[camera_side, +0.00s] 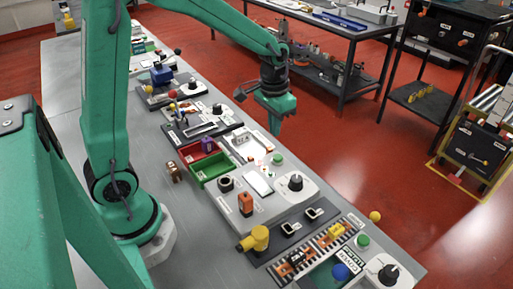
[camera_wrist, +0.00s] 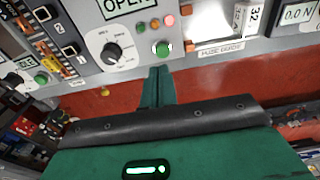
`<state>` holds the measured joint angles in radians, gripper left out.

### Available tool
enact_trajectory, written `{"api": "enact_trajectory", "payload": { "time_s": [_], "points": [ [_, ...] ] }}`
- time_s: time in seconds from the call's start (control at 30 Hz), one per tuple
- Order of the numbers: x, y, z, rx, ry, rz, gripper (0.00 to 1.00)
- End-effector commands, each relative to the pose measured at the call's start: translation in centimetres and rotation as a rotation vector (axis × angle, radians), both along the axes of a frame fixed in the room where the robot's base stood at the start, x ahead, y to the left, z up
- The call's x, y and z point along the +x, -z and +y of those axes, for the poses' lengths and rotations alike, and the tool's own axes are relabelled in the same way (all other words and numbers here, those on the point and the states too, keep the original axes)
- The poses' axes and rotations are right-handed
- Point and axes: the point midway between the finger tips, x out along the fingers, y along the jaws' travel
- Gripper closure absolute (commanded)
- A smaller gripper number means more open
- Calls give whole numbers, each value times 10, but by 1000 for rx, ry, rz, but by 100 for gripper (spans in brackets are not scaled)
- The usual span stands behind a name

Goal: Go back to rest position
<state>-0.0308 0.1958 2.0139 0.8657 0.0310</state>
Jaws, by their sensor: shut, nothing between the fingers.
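My green gripper (camera_side: 275,124) hangs in the air past the far edge of the bench, above the red floor, in the side view. Its fingers point down and are shut with nothing between them. In the wrist view the shut fingers (camera_wrist: 157,84) point toward the panels, close below a green button (camera_wrist: 162,48). They look apart from it, but the exact gap is hard to tell.
The grey bench (camera_side: 190,232) carries a red bin (camera_side: 199,149), a green bin (camera_side: 212,168), a yellow connector (camera_side: 254,239), an orange block (camera_side: 245,203) and several control panels. A dark cart (camera_side: 485,140) stands at right. Red floor (camera_side: 345,160) is open beyond the bench.

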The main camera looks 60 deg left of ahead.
Motion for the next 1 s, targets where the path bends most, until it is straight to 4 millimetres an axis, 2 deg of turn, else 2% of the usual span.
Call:
{"api": "enact_trajectory", "payload": {
  "time_s": [0.03,0.2,0.5,0.73,1.0],
  "points": [
    [-6,-11,-1,1,0,-21,100],
    [-27,-38,-3,2,0,-78,100],
    [-69,-76,-6,2,0,-179,100],
    [-102,-96,-9,2,0,-256,100],
    [-141,-109,-11,0,1,-347,100]
  ]
}}
